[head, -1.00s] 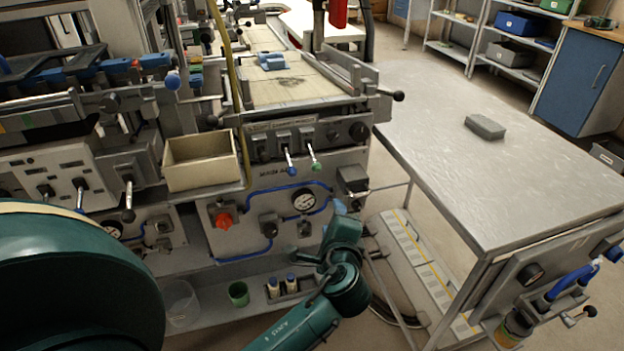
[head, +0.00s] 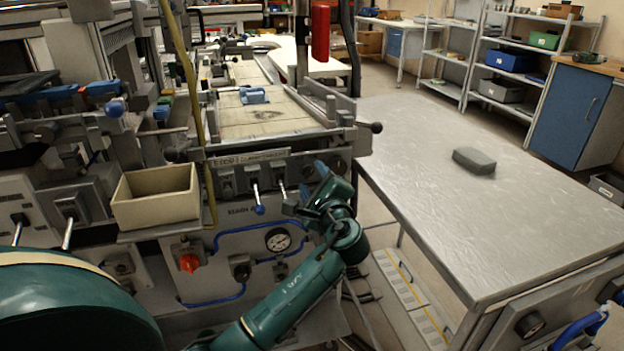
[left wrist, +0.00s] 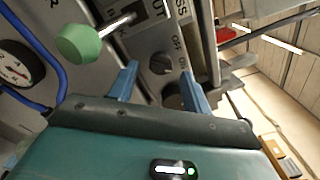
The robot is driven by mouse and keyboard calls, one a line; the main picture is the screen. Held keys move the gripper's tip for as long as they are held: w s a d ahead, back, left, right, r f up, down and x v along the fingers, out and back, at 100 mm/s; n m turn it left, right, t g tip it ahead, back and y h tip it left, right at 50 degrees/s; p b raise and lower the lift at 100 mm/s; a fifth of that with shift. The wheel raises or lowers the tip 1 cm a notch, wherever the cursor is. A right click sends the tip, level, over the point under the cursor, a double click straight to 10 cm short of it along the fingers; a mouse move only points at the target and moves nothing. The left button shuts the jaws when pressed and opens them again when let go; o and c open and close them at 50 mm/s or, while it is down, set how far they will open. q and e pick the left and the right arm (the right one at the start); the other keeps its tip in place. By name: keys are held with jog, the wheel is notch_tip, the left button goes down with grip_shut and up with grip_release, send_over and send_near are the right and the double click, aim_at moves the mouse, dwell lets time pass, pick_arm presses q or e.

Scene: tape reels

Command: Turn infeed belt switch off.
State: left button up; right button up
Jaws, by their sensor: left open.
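The machine's front panel carries a row of controls, including a lever with a blue tip (head: 259,210) and dark rotary knobs (head: 338,165). My left gripper (head: 316,180) is in front of the right part of this row and partly covers it. In the left wrist view its two blue fingers (left wrist: 162,88) are apart, with nothing between their tips that I can see held. A dark rotary switch (left wrist: 160,65) with ON and OFF marks sits just beyond the fingertips. Which knob is the infeed belt switch I cannot read. My right gripper is not in view.
A green ball lever (left wrist: 77,44) sticks out left of the fingers in the wrist view. A beige bin (head: 155,212), a red knob (head: 188,263) and a gauge (head: 278,239) are nearby. A metal table (head: 440,215) with a grey block (head: 474,160) stands right.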

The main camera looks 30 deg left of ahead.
pick_arm(q)
jog(key=shift+w+a, duration=0.45)
jog(key=shift+a, duration=0.05)
jog(key=shift+c, duration=0.6)
jog(key=c, duration=0.8)
jog(key=shift+c, duration=0.2)
